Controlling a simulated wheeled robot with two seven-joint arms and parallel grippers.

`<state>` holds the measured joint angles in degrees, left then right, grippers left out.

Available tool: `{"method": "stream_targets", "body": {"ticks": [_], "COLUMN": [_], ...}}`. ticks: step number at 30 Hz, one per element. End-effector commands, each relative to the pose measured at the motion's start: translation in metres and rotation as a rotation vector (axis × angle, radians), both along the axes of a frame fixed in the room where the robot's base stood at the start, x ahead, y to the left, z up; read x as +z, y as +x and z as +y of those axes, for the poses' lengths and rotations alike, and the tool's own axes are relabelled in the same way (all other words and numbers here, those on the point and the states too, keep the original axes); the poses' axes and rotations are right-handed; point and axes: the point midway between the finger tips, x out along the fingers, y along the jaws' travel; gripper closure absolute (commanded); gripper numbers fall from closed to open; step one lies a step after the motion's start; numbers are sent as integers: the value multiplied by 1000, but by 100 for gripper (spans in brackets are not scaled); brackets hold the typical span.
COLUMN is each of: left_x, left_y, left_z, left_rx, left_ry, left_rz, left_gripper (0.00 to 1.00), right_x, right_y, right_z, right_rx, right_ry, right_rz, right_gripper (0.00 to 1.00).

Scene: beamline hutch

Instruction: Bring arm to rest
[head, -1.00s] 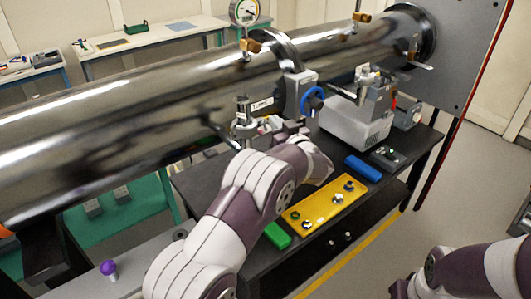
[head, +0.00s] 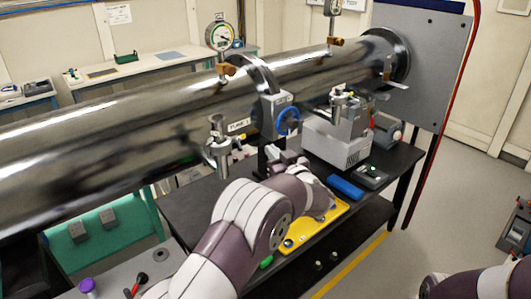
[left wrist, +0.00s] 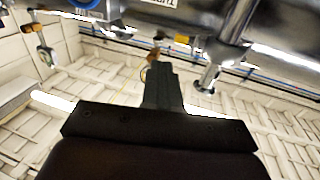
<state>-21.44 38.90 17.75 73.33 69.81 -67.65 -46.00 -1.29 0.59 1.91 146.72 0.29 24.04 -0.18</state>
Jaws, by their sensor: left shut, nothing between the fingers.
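My left arm comes in from the bottom left of the head view and reaches over the black bench. Its gripper (head: 286,161) is shut and empty, just below the large metal beam pipe (head: 110,125) and its clamp with the blue handwheel (head: 287,121). In the left wrist view the dark shut gripper (left wrist: 163,88) points up toward the pipe's underside, with nothing held. Of my right arm only a link shows at the bottom right of the head view; its gripper is out of view.
The black bench (head: 190,212) carries a yellow plate (head: 322,232), partly hidden by my left arm, a blue block (head: 345,188) and a grey instrument (head: 335,143). Valve fittings (head: 218,150) hang close to the left of my gripper. Open floor (head: 450,190) lies on the right.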

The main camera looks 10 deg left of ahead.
Motion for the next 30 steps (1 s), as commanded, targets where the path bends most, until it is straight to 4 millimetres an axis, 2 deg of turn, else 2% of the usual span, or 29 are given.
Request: {"method": "stream_targets", "body": {"ticks": [1, 6, 10, 12, 14, 15, 17, 18, 19, 20, 21, 22, 24, 27, 30], "left_x": [-5, -4, -2, -9, -29, -52, -88, -115, -133, -147, -161, -170, -181, -183, -177], "left_y": [-6, -26, -34, -29, -19, -17, -33, -58, -84, -112, -149, -177, -238, -311, -361], "left_z": [-8, -34, -43, -54, -76, -96, -127, -135, -132, -126, -113, -100, -68, -23, 12], "left_rx": [-2, -2, 0, -55, -188, -307, -527, -647, -706, -742, -764, -765, -740, -676, -624], "left_ry": [1, 0, -7, -72, -134, -172, -253, -310, -349, -380, -411, -430, -454, -462, -448], "left_rz": [-1, 0, -6, -10, 28, 95, 268, 434, 566, 689, 838, 943, 1151, 1367, 1478], "left_gripper": [100, 100, 100, 100, 100, 100, 100, 100, 100, 100, 100, 100, 100, 100, 100], "right_x": [-9, -18, -21, -21, -21, -21, -20, -20, -20, -20, -20, -20, -20, -20, -20], "right_y": [0, 1, 0, 0, 0, 0, 0, 0, 0, 0, 0, 0, 1, 0, 0], "right_z": [0, 0, 0, 0, 0, 0, 0, 0, 0, 0, 0, 0, 0, 0, 0], "right_rx": [0, 0, 0, 0, 0, 0, 0, 0, 0, 0, 0, 0, 0, 0, 0], "right_ry": [0, 0, 0, 0, 0, 0, 0, 0, 0, 0, 0, 0, 0, 0, 0], "right_rz": [0, -1, -1, -1, -1, -1, -1, -1, -1, 0, -1, -1, -1, -1, -1], "right_gripper": [57, 57, 57, 57, 57, 57, 57, 57, 57, 57, 57, 57, 57, 57, 57]}}
